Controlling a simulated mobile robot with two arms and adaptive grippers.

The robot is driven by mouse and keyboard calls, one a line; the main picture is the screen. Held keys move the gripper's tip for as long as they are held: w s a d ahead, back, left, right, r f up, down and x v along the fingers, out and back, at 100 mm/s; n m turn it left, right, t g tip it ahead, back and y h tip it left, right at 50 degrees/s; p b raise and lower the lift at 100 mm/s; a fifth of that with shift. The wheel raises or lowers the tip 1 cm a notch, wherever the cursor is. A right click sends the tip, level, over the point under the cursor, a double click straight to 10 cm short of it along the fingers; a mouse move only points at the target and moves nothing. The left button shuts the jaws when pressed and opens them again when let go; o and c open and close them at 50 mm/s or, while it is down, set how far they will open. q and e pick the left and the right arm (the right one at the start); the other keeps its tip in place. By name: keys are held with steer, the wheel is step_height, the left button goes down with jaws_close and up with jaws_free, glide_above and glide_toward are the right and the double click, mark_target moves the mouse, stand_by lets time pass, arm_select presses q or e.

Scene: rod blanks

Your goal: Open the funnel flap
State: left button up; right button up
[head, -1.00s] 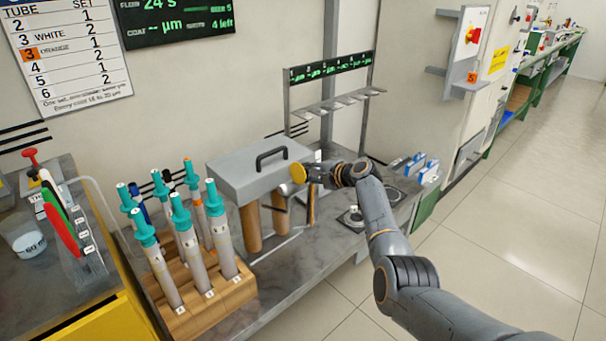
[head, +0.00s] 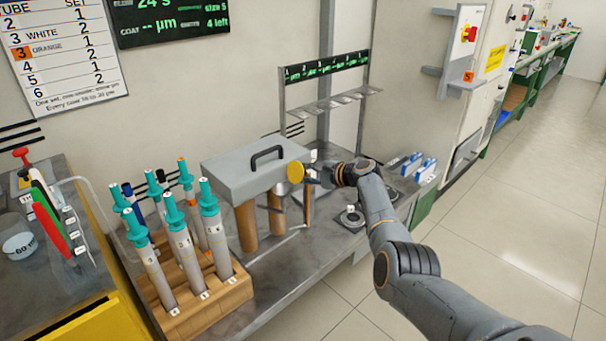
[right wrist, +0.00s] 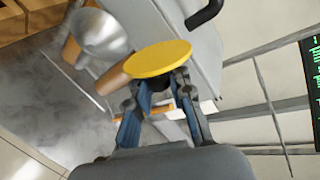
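A round yellow disc (head: 296,172), which I take for the funnel flap, stands at the right end of a grey box with a black handle. A shiny metal funnel shape (right wrist: 100,36) is beside the disc in the right wrist view. My right gripper (head: 312,174) is right at the disc. In the right wrist view the disc (right wrist: 158,58) lies across the fingertips and partly covers them. The two fingers stand apart along their length, but their grip at the tips is hidden. My left gripper is not in view.
The grey box (head: 240,178) stands on brown cylindrical legs on the bench. A wooden rack (head: 225,297) with several teal-capped tubes stands in front. A metal stand (head: 325,103) with a green display rises behind. Blue-white items (head: 425,170) lie at right.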

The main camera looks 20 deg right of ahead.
steer(key=o, duration=0.4)
steer(key=shift+s+d+f, duration=0.2)
steer(key=shift+s+d, duration=0.05)
steer(key=shift+d, duration=0.05)
steer(key=shift+w+a+r, duration=0.1)
steer(key=shift+a+r, duration=0.05)
steer(key=v, duration=1.2)
